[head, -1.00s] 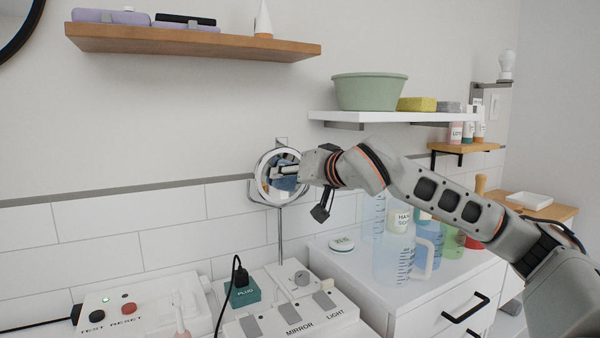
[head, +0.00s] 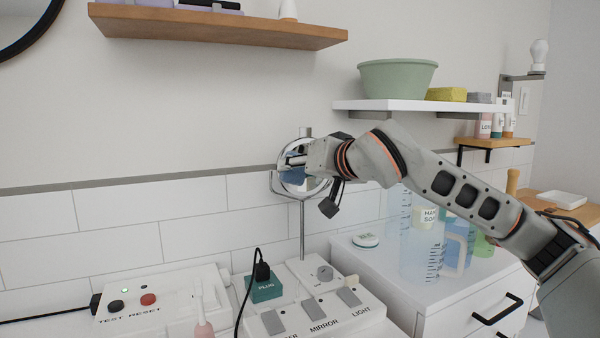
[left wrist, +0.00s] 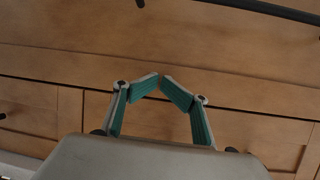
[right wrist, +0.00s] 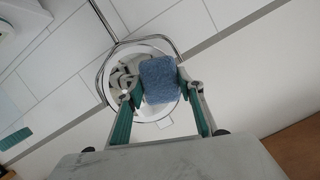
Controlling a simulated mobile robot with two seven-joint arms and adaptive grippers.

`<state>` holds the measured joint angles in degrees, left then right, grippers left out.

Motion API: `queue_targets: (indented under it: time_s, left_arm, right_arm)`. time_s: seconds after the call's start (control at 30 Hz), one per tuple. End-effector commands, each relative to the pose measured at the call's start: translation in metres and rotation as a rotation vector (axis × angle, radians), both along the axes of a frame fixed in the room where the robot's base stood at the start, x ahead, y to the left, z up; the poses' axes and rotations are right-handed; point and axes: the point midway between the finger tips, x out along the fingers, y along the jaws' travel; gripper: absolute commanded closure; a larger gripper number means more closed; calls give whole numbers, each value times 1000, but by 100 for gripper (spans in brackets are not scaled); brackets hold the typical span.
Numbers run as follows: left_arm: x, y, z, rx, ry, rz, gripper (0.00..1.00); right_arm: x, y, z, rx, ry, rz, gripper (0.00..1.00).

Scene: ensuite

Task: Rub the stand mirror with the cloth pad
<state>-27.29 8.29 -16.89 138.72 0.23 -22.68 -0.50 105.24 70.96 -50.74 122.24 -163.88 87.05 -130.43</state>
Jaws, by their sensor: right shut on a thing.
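The round stand mirror (head: 290,184) with its bright rim stands on a thin metal pole against the tiled wall. My right gripper (head: 297,158) is in front of its face and hides part of it. In the right wrist view, my right gripper (right wrist: 161,84) is shut on the blue cloth pad (right wrist: 160,78), which overlaps the mirror (right wrist: 152,112). I cannot tell for sure whether the pad touches the glass. In the left wrist view, my left gripper (left wrist: 161,80) is empty, its fingertips almost meeting, in front of wooden panels.
A switch box (head: 318,312) and a green plug (head: 264,289) with a black cord lie below the mirror. A clear jug (head: 422,258) and bottles stand on the white cabinet (head: 375,268) under my right arm. A wooden shelf (head: 220,30) and a white shelf (head: 400,106) hang above.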

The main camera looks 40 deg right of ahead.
Motion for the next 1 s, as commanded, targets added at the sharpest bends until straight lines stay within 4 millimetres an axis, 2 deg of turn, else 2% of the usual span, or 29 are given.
queue_targets:
  time_s: [0.03, 0.13, 0.53, 1.0]
  left_arm:
    - [-3, 0, -7, 1, 13, 0, 70]
    - [-4, 0, -10, 1, 19, 0, 70]
    - [-3, 0, -8, 0, 15, 0, 70]
    - [6, 0, 14, -6, -27, 2, 70]
  right_arm:
    - [2, 2, -4, 0, 4, 1, 80]
    - [2, 3, -3, 0, 3, 0, 80]
    - [-2, 4, 1, -1, -1, 0, 80]
    - [-43, 13, 4, -1, -5, 0, 80]
